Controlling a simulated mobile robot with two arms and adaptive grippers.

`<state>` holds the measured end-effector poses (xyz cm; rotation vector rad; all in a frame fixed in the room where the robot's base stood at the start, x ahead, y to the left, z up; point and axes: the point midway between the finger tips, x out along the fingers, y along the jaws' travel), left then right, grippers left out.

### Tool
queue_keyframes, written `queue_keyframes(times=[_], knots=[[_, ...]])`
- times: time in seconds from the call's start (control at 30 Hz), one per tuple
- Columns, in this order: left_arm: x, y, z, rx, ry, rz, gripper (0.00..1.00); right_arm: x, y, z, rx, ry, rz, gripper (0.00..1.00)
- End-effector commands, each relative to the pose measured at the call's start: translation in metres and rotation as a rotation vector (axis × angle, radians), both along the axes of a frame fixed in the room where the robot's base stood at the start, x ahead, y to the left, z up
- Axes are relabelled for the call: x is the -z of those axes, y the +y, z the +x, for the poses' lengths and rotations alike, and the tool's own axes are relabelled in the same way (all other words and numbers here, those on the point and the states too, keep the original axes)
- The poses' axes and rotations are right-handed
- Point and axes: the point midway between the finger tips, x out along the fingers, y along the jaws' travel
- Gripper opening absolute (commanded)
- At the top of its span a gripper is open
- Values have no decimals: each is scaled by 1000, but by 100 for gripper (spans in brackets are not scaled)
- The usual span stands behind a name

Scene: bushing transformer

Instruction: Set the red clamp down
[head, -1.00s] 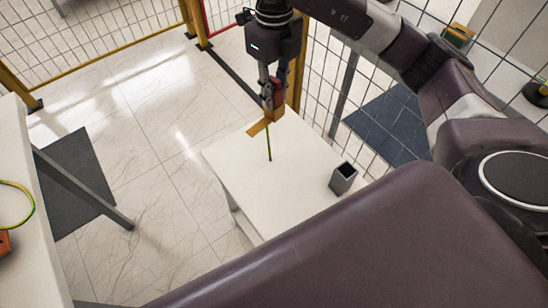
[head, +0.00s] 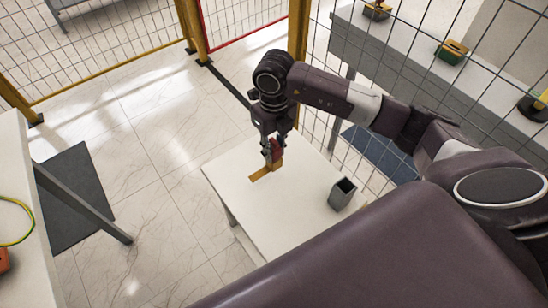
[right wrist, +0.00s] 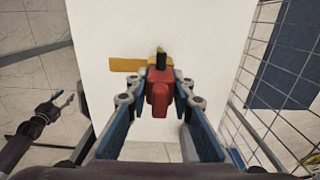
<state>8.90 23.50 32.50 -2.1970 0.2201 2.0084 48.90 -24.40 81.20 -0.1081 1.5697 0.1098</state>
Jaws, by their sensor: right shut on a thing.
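The red clamp (head: 276,149) is between the fingers of my right gripper (head: 272,154), which is shut on it just above the white table (head: 230,168). In the right wrist view the red clamp (right wrist: 159,90) sits between the blue-padded fingers of the right gripper (right wrist: 160,88). A flat yellow-orange piece (head: 261,173) sticks out to the left below the clamp. It is at or very near the tabletop; I cannot tell whether it touches. A dark gripper-like shape (right wrist: 58,107), probably my left gripper, is small at the left.
A grey open-topped box (head: 342,193) stands near the table's right edge. A wire-mesh fence (head: 345,150) runs close behind and right of the table. The left and front of the tabletop are bare. Another white table (head: 25,215) is at the far left.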

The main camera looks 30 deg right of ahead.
Motion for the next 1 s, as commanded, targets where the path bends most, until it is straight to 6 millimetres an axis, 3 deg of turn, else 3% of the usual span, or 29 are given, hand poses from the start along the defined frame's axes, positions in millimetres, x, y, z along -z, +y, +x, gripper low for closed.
queue_keyframes(times=[0.17,0.4,0.77,0.8,0.93,1.0], knots=[[-2,0,1,0,-2,0,41,11,0,0,-1,0,0,0],[-5,0,1,0,-2,0,41,43,0,0,-1,-1,0,0],[0,0,2,0,-3,-1,41,49,0,1,-1,-3,-1,0],[-1,0,2,0,-3,-1,41,49,0,0,-1,-1,-1,24],[-1,0,2,0,-3,-1,41,49,0,0,-1,-1,-1,38],[-1,0,2,0,-3,-1,41,49,0,0,-1,-1,-1,39]])
